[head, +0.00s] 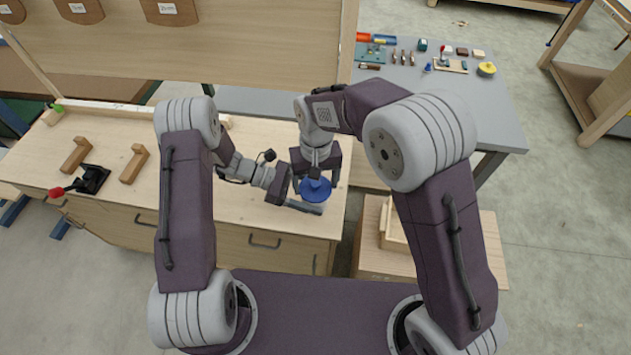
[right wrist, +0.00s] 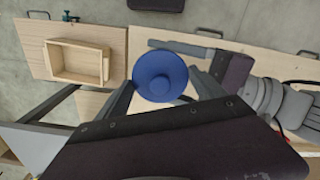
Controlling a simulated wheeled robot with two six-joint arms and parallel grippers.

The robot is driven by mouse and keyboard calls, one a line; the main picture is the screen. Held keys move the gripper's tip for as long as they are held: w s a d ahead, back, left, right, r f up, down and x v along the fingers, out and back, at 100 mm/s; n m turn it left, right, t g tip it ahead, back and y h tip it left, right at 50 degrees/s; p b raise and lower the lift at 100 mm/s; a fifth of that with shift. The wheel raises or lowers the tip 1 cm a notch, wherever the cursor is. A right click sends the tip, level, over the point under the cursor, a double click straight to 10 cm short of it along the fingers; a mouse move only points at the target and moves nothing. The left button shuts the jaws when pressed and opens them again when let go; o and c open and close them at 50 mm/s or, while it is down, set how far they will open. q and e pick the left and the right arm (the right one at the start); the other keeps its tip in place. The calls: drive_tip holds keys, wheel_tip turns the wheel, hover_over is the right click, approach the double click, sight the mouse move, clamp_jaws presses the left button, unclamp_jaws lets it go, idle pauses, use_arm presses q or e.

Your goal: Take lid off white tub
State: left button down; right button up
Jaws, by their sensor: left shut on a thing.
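A round blue lid (head: 316,191) is at the front right corner of the wooden workbench, and it also shows in the right wrist view (right wrist: 160,76). The white tub is almost wholly hidden under the lid. My left gripper (head: 303,206) comes in low from the left and is shut on the tub, just below the lid; it also shows in the right wrist view (right wrist: 185,48). My right gripper (head: 315,180) points down from above. Its fingers (right wrist: 163,88) are open, one on each side of the lid. I cannot tell whether they touch it.
The wooden workbench (head: 230,200) bears two wooden brackets (head: 134,163) and a black tool with a red handle (head: 88,181) at left. A grey table (head: 490,115) with several small items stands behind at right. A wooden box (right wrist: 80,63) sits on a low cabinet.

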sight(316, 182)
drive_tip(key=shift+r, duration=0.15)
idle(0.5)
drive_tip(key=shift+r, duration=1)
drive_tip(key=shift+r, duration=2)
use_arm(q)
drive_tip(key=shift+w, duration=0.1)
